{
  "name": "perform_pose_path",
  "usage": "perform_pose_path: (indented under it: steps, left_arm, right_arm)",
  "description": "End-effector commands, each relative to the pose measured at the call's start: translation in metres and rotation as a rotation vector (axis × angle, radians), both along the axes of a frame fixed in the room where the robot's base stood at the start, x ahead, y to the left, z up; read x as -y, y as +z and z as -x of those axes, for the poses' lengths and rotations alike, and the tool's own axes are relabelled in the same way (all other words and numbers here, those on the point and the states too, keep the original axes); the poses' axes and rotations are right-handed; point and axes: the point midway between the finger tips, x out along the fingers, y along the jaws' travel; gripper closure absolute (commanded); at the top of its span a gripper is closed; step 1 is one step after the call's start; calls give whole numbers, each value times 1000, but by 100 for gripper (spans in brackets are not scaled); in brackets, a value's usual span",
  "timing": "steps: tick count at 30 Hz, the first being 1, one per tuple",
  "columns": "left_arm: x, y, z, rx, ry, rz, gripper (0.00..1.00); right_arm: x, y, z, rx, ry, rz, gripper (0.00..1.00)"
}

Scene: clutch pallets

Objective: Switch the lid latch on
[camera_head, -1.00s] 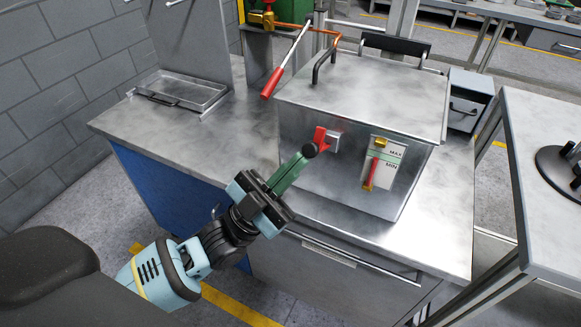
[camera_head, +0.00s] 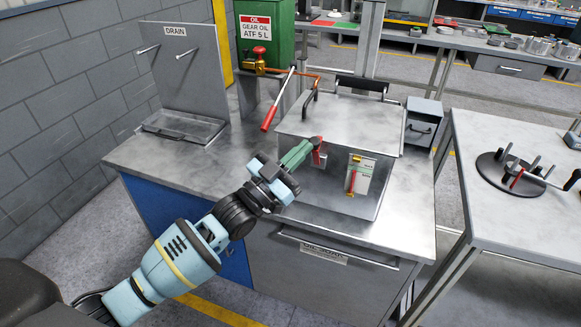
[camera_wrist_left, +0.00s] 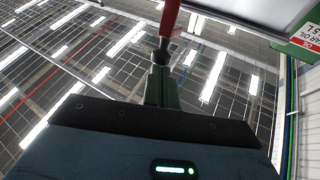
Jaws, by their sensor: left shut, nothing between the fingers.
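The lid latch is a red lever (camera_head: 319,158) on the front wall of the metal box, just below the lid (camera_head: 350,120). My left gripper (camera_head: 312,146) has green fingers and is at the latch, partly covering it in the head view. The fingers are shut with nothing between them. In the left wrist view a red bar (camera_wrist_left: 170,18) rises just beyond the shut fingertips (camera_wrist_left: 161,58). I cannot tell whether they touch, and the latch's exact position is partly hidden. My right gripper is not in view.
A MAX/MIN level gauge (camera_head: 359,175) with a red lever is right of the latch. A side table (camera_head: 490,225) stands right.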

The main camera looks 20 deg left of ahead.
Motion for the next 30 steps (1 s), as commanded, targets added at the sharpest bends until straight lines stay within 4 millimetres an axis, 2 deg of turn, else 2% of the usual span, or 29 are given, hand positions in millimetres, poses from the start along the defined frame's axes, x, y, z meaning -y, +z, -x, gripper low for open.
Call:
perform_pose_path:
  steps: [6,15,30]
  left_arm:
    - [1,12,-19,1,-1,-1,100]
    - [1,21,-36,0,0,-1,100]
    - [2,24,-43,0,-1,0,100]
  right_arm:
    - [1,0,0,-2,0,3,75]
    - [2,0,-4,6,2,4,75]
    - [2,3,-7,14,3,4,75]
